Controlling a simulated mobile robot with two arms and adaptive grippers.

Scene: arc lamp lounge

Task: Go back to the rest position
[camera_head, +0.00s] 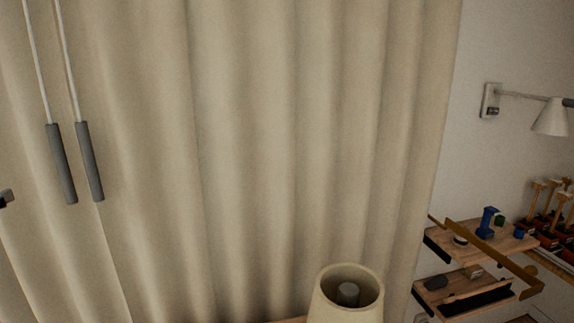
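A small grey and dark piece (6,198) shows at the left edge, in front of the curtain. It may be the tip of my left gripper, but too little of it is in view to tell its state or whether it holds anything. My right gripper is not in view.
A beige curtain (270,150) fills most of the view, with two grey-handled pull rods (62,163) at left. A cream lampshade (345,300) stands low in front. At right are wooden shelves (490,246) with small items, a white wall lamp (550,118) and several hammer-like tools (550,200).

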